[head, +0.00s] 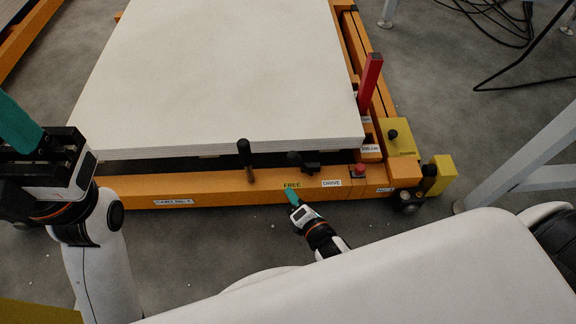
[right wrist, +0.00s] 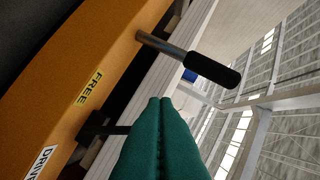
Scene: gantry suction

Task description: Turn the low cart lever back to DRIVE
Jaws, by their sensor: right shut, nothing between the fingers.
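The low cart lever (head: 245,161), a dark grip on a metal rod, stands at the cart's front orange beam, left of the FREE label (head: 292,185). The DRIVE label (head: 332,183) is further right. In the right wrist view the lever (right wrist: 205,68) is beyond the fingertips, apart from them, on the far side of the FREE label (right wrist: 90,88). My right gripper (head: 291,193) is shut and empty, in front of the beam just below FREE. Its green fingers (right wrist: 160,105) touch each other. My left gripper (head: 14,125) is at the left edge, partly cut off; its opening cannot be judged.
A black bracket (head: 311,168) sits on the beam between the labels' positions, under the white panel's edge (head: 230,148). A red post (head: 370,84), red button (head: 359,170) and yellow box (head: 398,138) are at the right. Grey floor is clear before the beam.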

